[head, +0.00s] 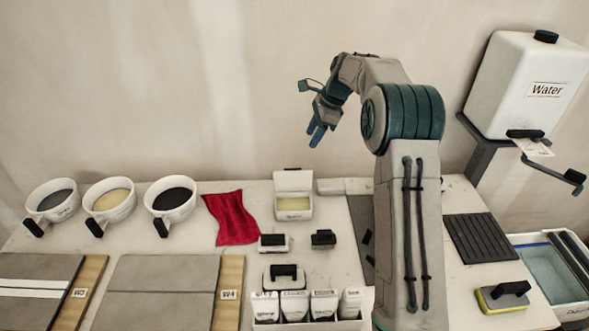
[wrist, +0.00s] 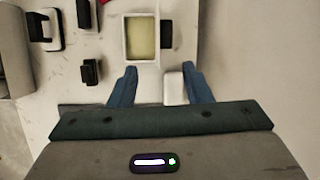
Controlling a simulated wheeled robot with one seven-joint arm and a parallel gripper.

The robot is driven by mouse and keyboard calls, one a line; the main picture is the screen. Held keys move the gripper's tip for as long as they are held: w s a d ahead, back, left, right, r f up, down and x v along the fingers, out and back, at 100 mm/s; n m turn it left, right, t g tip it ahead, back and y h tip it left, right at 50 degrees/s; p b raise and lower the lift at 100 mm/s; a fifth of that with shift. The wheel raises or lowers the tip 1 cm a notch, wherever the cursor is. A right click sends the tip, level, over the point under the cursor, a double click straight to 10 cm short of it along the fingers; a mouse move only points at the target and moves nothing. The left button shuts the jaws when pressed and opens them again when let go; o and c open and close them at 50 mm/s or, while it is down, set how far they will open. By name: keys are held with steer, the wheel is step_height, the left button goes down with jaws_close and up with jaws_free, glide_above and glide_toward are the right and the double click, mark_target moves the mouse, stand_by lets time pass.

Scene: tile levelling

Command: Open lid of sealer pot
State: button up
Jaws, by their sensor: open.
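The sealer pot (head: 293,206) appears to be the white box with pale yellow contents at the back middle of the table. Its white lid (head: 293,181) stands raised at its back edge. In the wrist view the pot (wrist: 127,40) shows from above, its yellowish inside uncovered, with a dark piece, perhaps the lid's handle, at its right side. My gripper (head: 317,136) is open and empty, high above the table, up and to the right of the pot in the head view. Its blue fingers (wrist: 159,70) show apart below the pot in the wrist view, touching nothing visible.
A red cloth (head: 232,218) lies left of the pot. Black-handled tools (head: 273,243) stand in front. A low white block (head: 331,186) is right of the pot. Several round pots (head: 172,200) stand farther left. The water tank (head: 525,85) is at right.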

mark_target(293, 179)
steer(key=shift+m, duration=0.5)
steer(key=x, duration=0.5)
steer(key=p+x, duration=0.1)
steer(key=x, duration=0.4)
steer(key=w+p+x, duration=0.1)
steer(key=x, duration=0.4)
steer(key=shift+w+a+f, duration=0.1)
steer(key=shift+f, duration=0.2)
jaws_close()
steer(key=shift+p, duration=0.3)
